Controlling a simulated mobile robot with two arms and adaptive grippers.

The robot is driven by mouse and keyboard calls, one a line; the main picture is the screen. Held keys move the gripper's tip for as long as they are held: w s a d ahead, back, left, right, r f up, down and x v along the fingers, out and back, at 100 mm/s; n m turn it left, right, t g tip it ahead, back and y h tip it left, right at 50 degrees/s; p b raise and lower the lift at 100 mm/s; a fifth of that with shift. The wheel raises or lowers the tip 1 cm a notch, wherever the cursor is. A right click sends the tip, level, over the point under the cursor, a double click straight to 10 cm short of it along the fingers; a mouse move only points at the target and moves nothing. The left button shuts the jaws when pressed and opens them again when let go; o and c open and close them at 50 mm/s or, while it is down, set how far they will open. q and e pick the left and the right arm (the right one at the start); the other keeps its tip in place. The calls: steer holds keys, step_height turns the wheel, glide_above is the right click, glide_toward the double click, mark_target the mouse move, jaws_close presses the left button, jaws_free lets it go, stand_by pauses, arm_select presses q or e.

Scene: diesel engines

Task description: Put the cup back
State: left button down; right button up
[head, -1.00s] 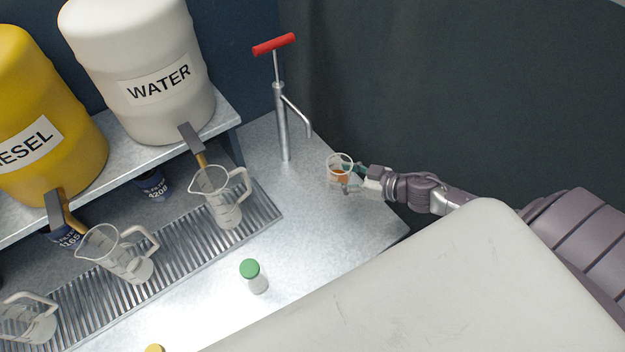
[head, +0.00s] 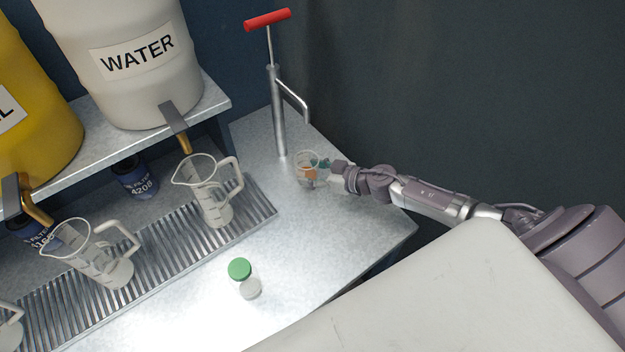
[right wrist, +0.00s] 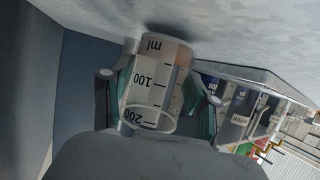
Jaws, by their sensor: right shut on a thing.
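A small clear measuring cup (head: 303,173) with a ml scale is at the right part of the metal counter (head: 345,222), just right of the hand pump's foot. My right gripper (head: 318,172) reaches it from the right and is shut on it. In the right wrist view the cup (right wrist: 153,84) sits between the two teal finger pads, its scale upside down in the picture. Its base is at or very close to the counter surface, with a dark shadow there; I cannot tell whether it touches. My left gripper is not in view.
The hand pump (head: 279,115) with a red handle stands just left of the cup. A green-capped jar (head: 242,278) is nearer the front. Clear jugs (head: 207,195) stand on the drip grate (head: 165,243) under the water barrel (head: 125,60). The counter around the cup is clear.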

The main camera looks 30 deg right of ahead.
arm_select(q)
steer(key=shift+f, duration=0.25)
arm_select(e)
steer(key=shift+f, duration=0.25)
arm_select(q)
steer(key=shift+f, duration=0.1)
arm_select(e)
steer(key=shift+f, duration=0.1)
steer(key=o, duration=1.3)
steer(key=shift+f, duration=0.1)
steer(key=shift+r, duration=0.2)
steer(key=b+v, duration=0.1)
steer(key=v, duration=0.9)
steer(key=shift+s+d+f, duration=0.1)
steer(key=shift+d+f, duration=0.05)
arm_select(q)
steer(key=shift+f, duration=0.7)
arm_select(e)
steer(key=shift+v, duration=0.95)
